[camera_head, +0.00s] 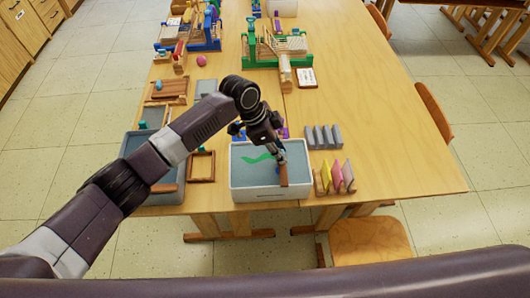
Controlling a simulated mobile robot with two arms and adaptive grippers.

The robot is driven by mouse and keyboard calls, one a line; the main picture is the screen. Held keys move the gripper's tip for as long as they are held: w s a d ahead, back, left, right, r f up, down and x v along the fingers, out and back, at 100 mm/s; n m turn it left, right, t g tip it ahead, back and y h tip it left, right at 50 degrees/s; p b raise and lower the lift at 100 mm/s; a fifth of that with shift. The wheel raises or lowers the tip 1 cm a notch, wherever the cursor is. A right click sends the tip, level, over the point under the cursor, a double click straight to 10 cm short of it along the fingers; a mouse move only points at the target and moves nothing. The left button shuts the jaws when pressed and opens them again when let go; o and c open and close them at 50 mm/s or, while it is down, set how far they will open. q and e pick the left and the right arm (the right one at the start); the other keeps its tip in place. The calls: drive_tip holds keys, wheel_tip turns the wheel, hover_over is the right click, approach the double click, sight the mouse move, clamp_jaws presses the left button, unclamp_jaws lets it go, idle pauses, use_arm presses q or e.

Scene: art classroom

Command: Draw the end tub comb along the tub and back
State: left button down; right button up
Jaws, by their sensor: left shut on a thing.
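The tub (258,195) is a pale grey rectangular tray near the table's front edge, filled with a blue-grey surface that carries a wavy green streak (258,158). The comb (283,175) shows as a narrow brown bar at the right part of the tub, with a small blue part near its top. My left gripper (280,152) reaches down over the tub from the upper left and is shut on the comb. The fingertips are small and partly hidden by the wrist. Whether the comb's teeth touch the surface cannot be told. My right gripper is out of view.
Another grey tub (129,145) lies to the left, partly behind my arm. The table's right side (400,130) is clear.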

use_arm(q)
drive_tip(key=d+b, duration=0.2)
drive_tip(key=d, duration=0.5)
drive_tip(key=shift+d+r, duration=0.2)
drive_tip(key=shift+d, duration=0.05)
drive_tip(key=c, duration=2)
unclamp_jaws()
drive_tip(key=o, duration=0.3)
drive_tip(key=shift+d+f, duration=0.1)
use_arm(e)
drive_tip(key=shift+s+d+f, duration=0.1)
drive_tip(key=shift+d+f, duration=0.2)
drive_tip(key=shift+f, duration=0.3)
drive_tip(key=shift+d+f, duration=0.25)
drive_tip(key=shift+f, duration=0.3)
use_arm(q)
drive_tip(key=v, duration=1.2)
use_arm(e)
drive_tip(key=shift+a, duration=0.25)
